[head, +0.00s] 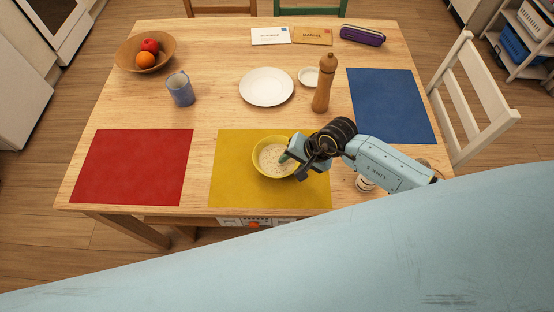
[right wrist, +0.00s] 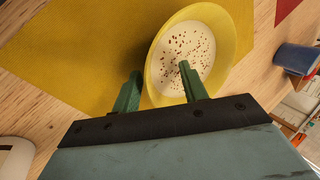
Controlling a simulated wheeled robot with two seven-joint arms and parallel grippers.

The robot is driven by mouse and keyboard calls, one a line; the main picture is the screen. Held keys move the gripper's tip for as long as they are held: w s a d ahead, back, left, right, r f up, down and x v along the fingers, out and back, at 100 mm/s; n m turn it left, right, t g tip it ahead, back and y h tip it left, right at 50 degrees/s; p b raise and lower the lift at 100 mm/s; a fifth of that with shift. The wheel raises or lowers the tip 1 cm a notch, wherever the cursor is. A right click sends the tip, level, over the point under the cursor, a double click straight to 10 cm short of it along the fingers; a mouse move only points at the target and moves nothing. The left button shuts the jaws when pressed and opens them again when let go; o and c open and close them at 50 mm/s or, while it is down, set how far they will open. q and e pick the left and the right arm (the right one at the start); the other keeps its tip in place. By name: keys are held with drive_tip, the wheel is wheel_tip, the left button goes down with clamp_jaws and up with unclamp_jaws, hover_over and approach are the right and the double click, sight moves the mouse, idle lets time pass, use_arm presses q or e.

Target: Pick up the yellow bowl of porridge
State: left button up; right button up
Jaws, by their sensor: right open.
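The yellow bowl (head: 264,163) holds pale porridge with brown specks and stands on the yellow mat (head: 230,185) in the head view. In the right wrist view the bowl (right wrist: 237,50) fills the upper right, on the mat (right wrist: 70,50). My right gripper (head: 286,157) is at the bowl's right side. Its green fingers (right wrist: 158,85) are apart: one lies outside the rim, the other over the porridge, with the near bowl wall between them. I cannot tell whether either finger touches the bowl. My left gripper is not in view.
A red mat (head: 133,166) lies left and a blue mat (head: 392,104) lies right. A white plate (head: 266,87), a wooden pepper mill (head: 324,85), a blue mug (head: 181,90) and a fruit bowl (head: 128,55) stand farther back. My pale blue arm covers the front right.

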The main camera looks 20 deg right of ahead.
clamp_jaws()
drive_tip(key=shift+s, duration=0.1)
idle(0.3)
